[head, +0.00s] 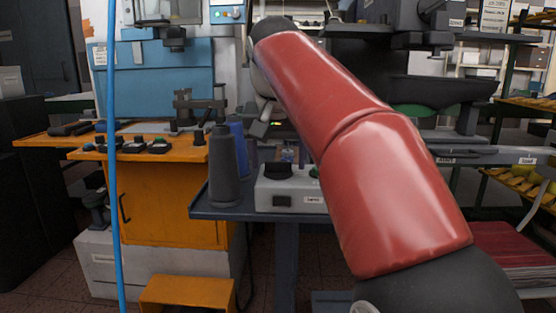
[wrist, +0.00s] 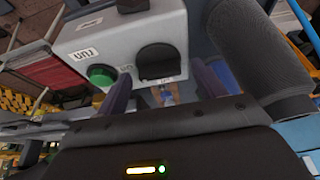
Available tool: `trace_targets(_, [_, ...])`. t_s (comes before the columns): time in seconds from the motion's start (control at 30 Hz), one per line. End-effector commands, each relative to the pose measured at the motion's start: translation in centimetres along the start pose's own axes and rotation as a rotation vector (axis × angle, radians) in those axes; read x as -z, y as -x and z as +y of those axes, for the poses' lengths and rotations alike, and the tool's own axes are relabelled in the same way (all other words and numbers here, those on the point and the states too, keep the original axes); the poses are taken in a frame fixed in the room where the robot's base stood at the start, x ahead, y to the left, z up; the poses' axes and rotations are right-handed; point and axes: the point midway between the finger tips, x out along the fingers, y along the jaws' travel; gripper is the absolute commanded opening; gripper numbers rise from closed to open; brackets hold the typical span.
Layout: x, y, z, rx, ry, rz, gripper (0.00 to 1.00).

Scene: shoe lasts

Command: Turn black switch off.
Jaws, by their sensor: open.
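The black switch (wrist: 158,60) is a rounded dark knob on a light grey control box (wrist: 115,35). In the wrist view it lies just ahead of my gripper (wrist: 162,90), between the lines of its two dark purple fingers. The fingers are apart and nothing is gripped; I cannot tell whether they touch the switch. My red arm hides part of the box's right side.
A dark bottle-shaped object (head: 223,166) stands on the dark table (head: 212,212), close left of the box. A blue one (head: 238,140) is behind it. An orange cabinet (head: 165,205) stands further left. A blue hanging cable (head: 112,150) crosses the left foreground.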

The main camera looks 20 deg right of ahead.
Motion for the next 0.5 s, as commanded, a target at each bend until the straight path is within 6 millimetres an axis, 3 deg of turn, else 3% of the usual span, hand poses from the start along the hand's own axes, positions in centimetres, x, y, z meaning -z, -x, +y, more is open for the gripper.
trace_targets(0.23, [0.02, -0.04, 0.01, 0.000, 0.000, 0.001, 0.68])
trace_targets(0.5, [0.01, -0.03, 0.01, 0.000, 0.000, 0.001, 0.32])
